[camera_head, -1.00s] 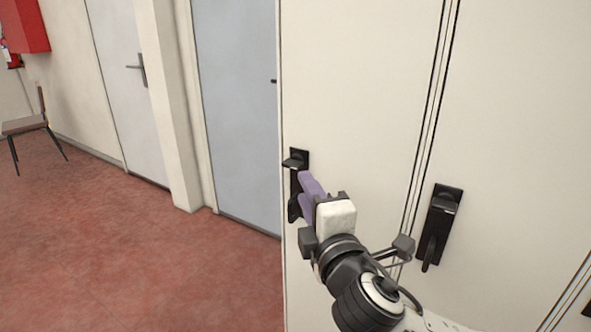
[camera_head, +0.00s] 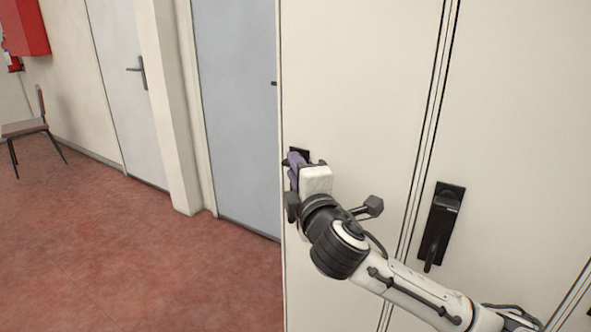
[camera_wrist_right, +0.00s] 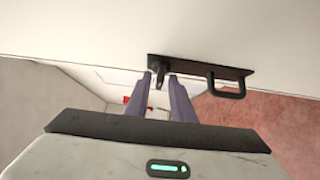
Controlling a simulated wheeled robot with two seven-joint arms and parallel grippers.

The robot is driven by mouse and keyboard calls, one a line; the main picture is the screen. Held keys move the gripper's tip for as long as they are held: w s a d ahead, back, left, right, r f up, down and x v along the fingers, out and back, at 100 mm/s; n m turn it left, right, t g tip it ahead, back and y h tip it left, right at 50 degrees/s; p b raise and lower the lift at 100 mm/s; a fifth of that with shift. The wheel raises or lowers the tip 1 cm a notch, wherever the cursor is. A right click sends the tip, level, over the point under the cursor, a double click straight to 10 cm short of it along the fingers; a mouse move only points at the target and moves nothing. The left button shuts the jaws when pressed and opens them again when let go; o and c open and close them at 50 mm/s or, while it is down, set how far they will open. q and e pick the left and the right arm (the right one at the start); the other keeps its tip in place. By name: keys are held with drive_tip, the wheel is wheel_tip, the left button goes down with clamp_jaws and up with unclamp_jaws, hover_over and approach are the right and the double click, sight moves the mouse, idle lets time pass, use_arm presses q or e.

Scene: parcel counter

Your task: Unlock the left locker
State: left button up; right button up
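The left locker (camera_head: 360,90) is a tall cream door. Its black lock plate (camera_head: 299,151) is mostly hidden in the head view behind my right gripper (camera_head: 296,160). In the right wrist view, the plate (camera_wrist_right: 195,66) carries a small black turning knob (camera_wrist_right: 160,77) and a loop-shaped handle (camera_wrist_right: 240,88). My right gripper's purple fingers (camera_wrist_right: 160,82) stand on either side of the knob. A narrow gap seems to show beside it, so the fingers look open around it. My left gripper is not in view.
A second locker door on the right has its own black lock and handle (camera_head: 440,228). To the left are a blue-grey door (camera_head: 236,100), a white door (camera_head: 125,70), a chair (camera_head: 25,128) and open red floor (camera_head: 140,260).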

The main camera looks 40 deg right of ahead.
clamp_jaws()
